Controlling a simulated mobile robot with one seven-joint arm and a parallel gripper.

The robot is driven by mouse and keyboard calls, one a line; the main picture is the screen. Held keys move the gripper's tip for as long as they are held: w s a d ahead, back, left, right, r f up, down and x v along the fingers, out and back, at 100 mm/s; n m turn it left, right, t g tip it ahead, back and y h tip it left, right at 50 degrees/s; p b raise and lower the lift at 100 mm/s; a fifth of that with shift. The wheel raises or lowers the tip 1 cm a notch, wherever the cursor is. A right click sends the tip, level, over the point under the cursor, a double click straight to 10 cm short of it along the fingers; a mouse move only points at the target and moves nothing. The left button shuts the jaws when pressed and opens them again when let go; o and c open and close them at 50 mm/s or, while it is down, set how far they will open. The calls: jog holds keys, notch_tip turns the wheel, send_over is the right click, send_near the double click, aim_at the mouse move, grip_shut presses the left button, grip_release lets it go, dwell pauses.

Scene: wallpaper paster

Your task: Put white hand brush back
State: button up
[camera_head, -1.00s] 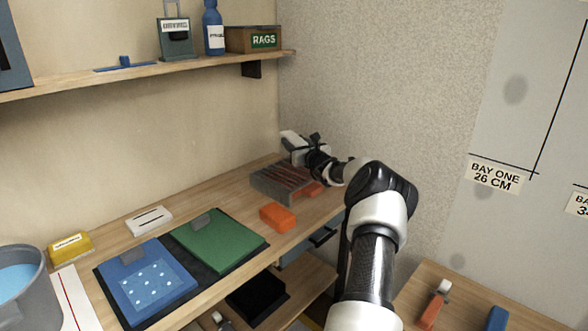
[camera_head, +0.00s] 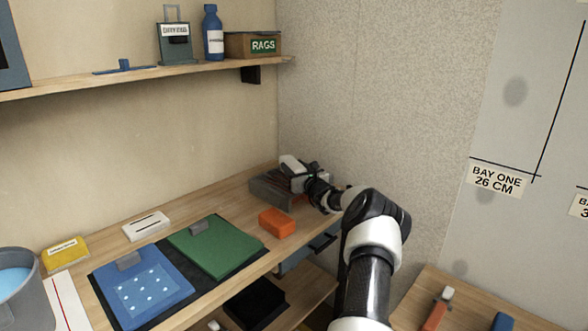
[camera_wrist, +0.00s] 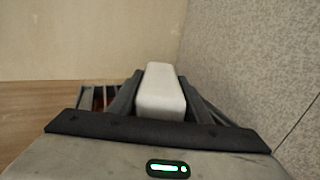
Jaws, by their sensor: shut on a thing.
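The white hand brush shows as a pale block (camera_wrist: 161,91) between the two dark fingers of my gripper (camera_wrist: 158,105) in the wrist view. My gripper is shut on it. In the head view my gripper (camera_head: 301,174) holds the white brush (camera_head: 291,163) at the far right end of the bench, over or just above the grey slotted rack (camera_head: 268,193). The gripper hides much of the rack. I cannot tell whether the brush touches the rack. Part of the rack (camera_wrist: 88,97) shows left of the fingers in the wrist view.
An orange block (camera_head: 277,223) lies on the bench (camera_head: 205,208) in front of the rack. A green board (camera_head: 215,250) and a blue one (camera_head: 143,290) lie further left. The textured wall (camera_head: 380,110) is close on the right. A shelf (camera_head: 150,75) runs above.

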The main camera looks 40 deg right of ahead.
jog(key=shift+s+f, duration=0.1)
jog(key=shift+f, duration=0.5)
jog(key=o, duration=1.1)
jog(key=shift+a+f, duration=0.1)
jog(key=shift+f, duration=0.25)
jog(key=shift+c, duration=0.2)
jog(key=shift+r+p, duration=0.45)
jog(key=shift+r, duration=0.2)
jog(key=shift+s+f, duration=0.1)
jog(key=shift+s, duration=0.25)
jog(key=p+v, duration=0.2)
jog(key=v, duration=0.9)
jog(key=shift+r, duration=0.5)
